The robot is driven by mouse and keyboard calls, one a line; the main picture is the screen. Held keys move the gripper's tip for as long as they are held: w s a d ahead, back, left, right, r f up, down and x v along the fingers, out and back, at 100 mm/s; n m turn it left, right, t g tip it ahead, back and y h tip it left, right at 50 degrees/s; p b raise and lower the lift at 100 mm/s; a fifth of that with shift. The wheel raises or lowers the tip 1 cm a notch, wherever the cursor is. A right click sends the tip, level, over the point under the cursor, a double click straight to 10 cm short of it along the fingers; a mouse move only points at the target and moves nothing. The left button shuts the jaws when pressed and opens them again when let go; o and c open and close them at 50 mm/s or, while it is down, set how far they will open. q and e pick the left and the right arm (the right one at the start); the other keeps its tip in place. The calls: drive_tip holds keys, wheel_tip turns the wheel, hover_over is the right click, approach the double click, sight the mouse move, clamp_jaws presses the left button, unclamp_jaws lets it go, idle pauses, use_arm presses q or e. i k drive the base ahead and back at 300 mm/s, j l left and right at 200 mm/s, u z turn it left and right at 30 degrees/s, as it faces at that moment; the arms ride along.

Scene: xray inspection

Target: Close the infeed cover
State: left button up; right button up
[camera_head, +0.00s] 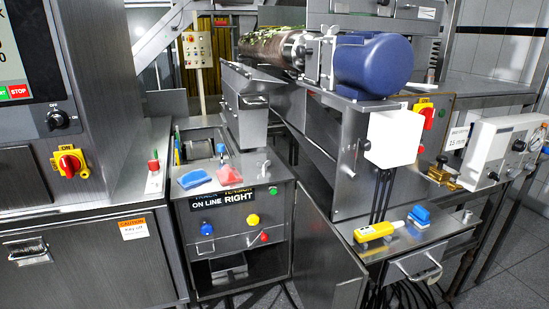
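A grey metal cover with a bar handle (243,108) stands at the middle, at the infeed end of the conveyor (305,110). It looks tilted up, with a gap beneath and beside it; I cannot tell for sure that it is the infeed cover. Below it stands a steel cabinet (245,230) with coloured knobs. A low door panel (325,255) at the cabinet's right side hangs open. Neither of my grippers shows in this view.
A blue block (195,178) and a red block (229,175) lie on the cabinet top. A yellow device (374,231) and a blue stamp-like item (419,216) lie on the right shelf. A blue motor (374,66) sits above the conveyor. A large machine (85,200) fills the left.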

sight(327, 273)
drive_tip(key=i+l+u, duration=0.15)
drive_tip(key=l+u, duration=0.2)
drive_tip(key=l, duration=0.5)
drive_tip(key=l+u, duration=0.35)
drive_tip(key=l, duration=0.55)
drive_tip(key=l+u, duration=0.35)
drive_tip(key=l, duration=0.55)
